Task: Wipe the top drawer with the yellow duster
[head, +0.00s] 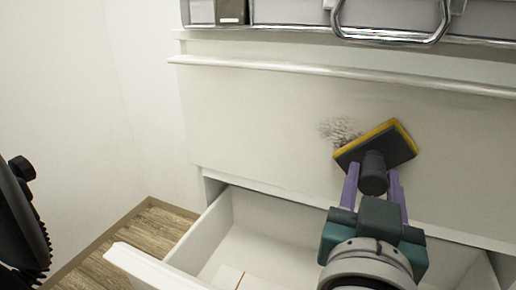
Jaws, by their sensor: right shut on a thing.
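The white front of the upper drawer (240,125) fills the middle of the head view and is shut. A dark speckled smudge (338,129) marks it right of centre. My right gripper (372,180), with purple fingers, is shut on the dark handle of the duster. The duster (402,147) has a dark pad with a yellow edge. It is tilted in front of the drawer front and covers part of it, just right of the smudge. I cannot tell whether it touches the surface. My left gripper is not in view.
A lower drawer (212,232) is pulled open below, under my right gripper, and sticks out towards me. A metal-edged case with a chrome handle (390,38) stands on top. A white wall (90,130) is on the left, with wooden floor (150,226) at its foot.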

